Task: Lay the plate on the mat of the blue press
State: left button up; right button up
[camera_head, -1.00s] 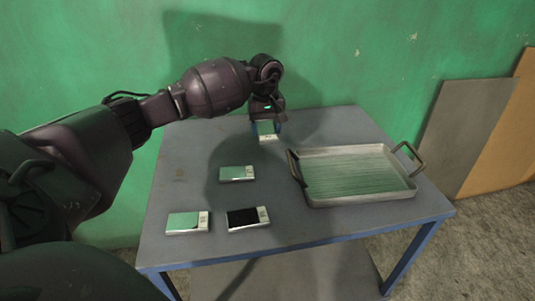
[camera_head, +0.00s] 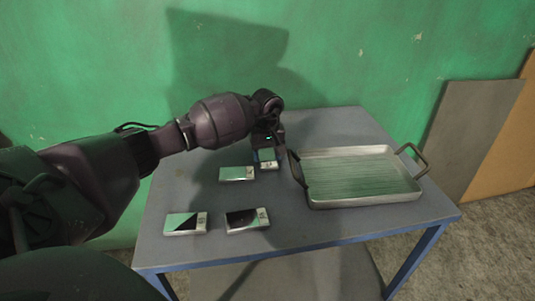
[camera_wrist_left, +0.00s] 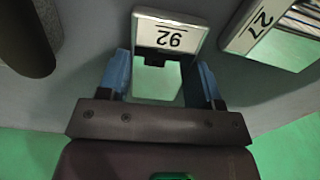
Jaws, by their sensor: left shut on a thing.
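My left gripper (camera_head: 266,153) reaches over the back middle of the table and points down. It is shut on a small flat plate (camera_head: 268,160) with a green-reflecting face and a white labelled end. In the left wrist view this plate (camera_wrist_left: 170,36) reads 92 and sits between the blue fingertips (camera_wrist_left: 163,82). I cannot tell whether it touches the table. A similar plate (camera_head: 237,174) lies just left of it; a neighbouring plate marked 27 (camera_wrist_left: 262,35) shows in the left wrist view. I see no blue press or mat. My right gripper is not in view.
Two more similar plates (camera_head: 186,223) (camera_head: 247,219) lie at the table's front left. A metal tray (camera_head: 365,202) with raised handles stands right of my gripper. The grey table (camera_head: 330,228) is bare along its front right. Boards (camera_head: 475,130) lean against the green wall.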

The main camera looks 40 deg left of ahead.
pick_arm(q)
jog(key=shift+r, duration=0.1)
jog(key=o, duration=1.3)
jog(key=shift+o, duration=0.2)
